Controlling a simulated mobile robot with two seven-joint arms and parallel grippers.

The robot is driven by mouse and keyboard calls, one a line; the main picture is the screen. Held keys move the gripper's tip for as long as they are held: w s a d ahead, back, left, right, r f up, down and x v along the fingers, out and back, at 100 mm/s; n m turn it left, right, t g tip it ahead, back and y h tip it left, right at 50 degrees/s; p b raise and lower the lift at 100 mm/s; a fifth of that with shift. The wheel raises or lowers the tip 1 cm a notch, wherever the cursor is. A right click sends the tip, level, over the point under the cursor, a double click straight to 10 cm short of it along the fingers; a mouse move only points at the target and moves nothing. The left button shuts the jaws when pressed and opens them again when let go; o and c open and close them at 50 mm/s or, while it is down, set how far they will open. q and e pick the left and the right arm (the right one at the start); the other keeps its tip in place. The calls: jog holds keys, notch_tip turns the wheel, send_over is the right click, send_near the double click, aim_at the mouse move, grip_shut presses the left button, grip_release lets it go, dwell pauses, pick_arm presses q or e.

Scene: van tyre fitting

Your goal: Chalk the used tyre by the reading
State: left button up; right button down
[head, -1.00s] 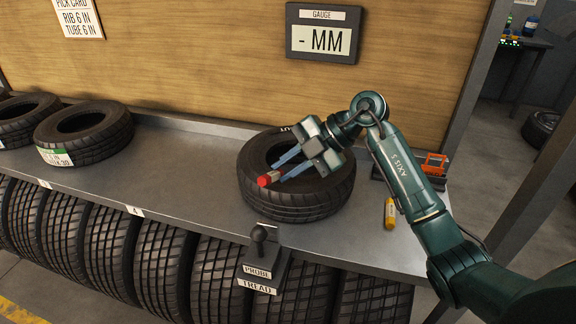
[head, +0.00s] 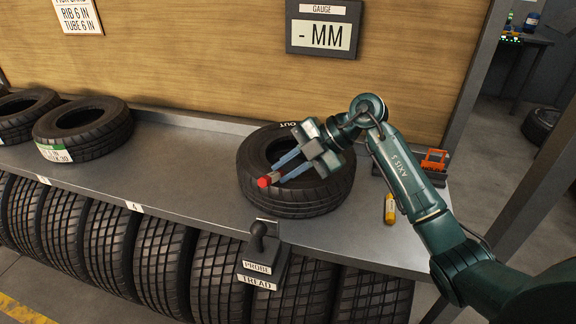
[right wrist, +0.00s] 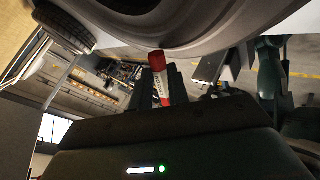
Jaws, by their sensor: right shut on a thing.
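The used tyre (head: 310,203) lies flat on the bench with white lettering "OUT" on its far sidewall. My right gripper (head: 279,172) is over the tyre, shut on a red-ended chalk stick (head: 264,182). The stick points left over the tyre's near-left side; I cannot tell whether it touches the rubber. In the right wrist view the chalk stick (right wrist: 158,75) shows red with a pale label between the fingers, close to the dark tyre. The gauge (head: 322,36) on the wall reads "- MM". My left gripper is not in view.
A probe holder (head: 262,262) marked "PROBE TREAD" stands at the bench's front edge. A yellow stick (head: 390,209) and an orange item (head: 434,161) lie to the right. Two other tyres (head: 82,130) sit at the left. The bench between is clear.

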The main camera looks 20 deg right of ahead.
jog(key=shift+d, duration=0.1)
